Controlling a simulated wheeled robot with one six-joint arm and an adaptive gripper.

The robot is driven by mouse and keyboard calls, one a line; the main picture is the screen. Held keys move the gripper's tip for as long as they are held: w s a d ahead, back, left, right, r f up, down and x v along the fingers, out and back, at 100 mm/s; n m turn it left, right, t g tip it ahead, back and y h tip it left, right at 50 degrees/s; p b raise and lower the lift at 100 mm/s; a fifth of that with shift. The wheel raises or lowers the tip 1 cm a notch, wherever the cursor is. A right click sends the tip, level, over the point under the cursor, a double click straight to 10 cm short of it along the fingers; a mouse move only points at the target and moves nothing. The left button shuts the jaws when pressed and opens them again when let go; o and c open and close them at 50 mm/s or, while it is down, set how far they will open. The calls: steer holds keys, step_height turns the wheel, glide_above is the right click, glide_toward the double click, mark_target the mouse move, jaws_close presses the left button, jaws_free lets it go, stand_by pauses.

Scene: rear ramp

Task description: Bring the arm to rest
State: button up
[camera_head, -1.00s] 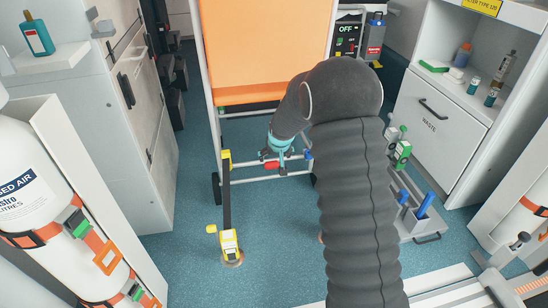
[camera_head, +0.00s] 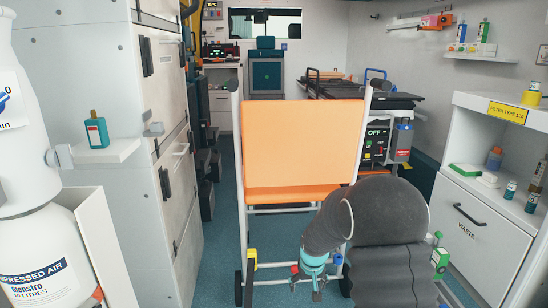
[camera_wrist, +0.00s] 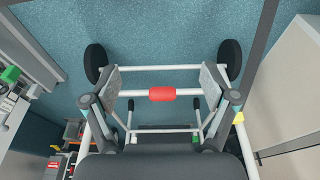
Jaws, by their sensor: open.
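My arm reaches forward and down in the head view, with its dark padded sleeve in the foreground. My gripper (camera_head: 315,290) hangs low in front of the orange folding chair (camera_head: 300,145). In the wrist view my gripper (camera_wrist: 160,76) is open, its two grey pads wide apart. A red grip (camera_wrist: 176,94) on the chair's white crossbar shows between the pads. I see no contact, and the gap in depth is unclear. Nothing is held.
A grey cabinet (camera_head: 105,85) and gas cylinder (camera_head: 40,250) stand left. A white waste cabinet (camera_head: 470,220) stands right. A stretcher (camera_head: 345,90) lies behind the chair. Blue floor (camera_head: 210,270) is clear left of the chair.

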steer(key=s+d+r+t+p, duration=0.1)
steer(key=s+r+p, duration=0.3)
steer(key=s+r, duration=1.3)
steer(key=s+d+r+m+t+p, duration=0.1)
steer(key=s+d+r+p, duration=0.2)
steer(key=s+r, duration=1.3)
steer(key=shift+s+d+r+t+p, duration=0.4)
steer(key=shift+s+p, duration=0.4)
steer(key=shift+p, duration=0.3)
steer(key=shift+r, duration=0.45)
steer(key=shift+d, duration=0.1)
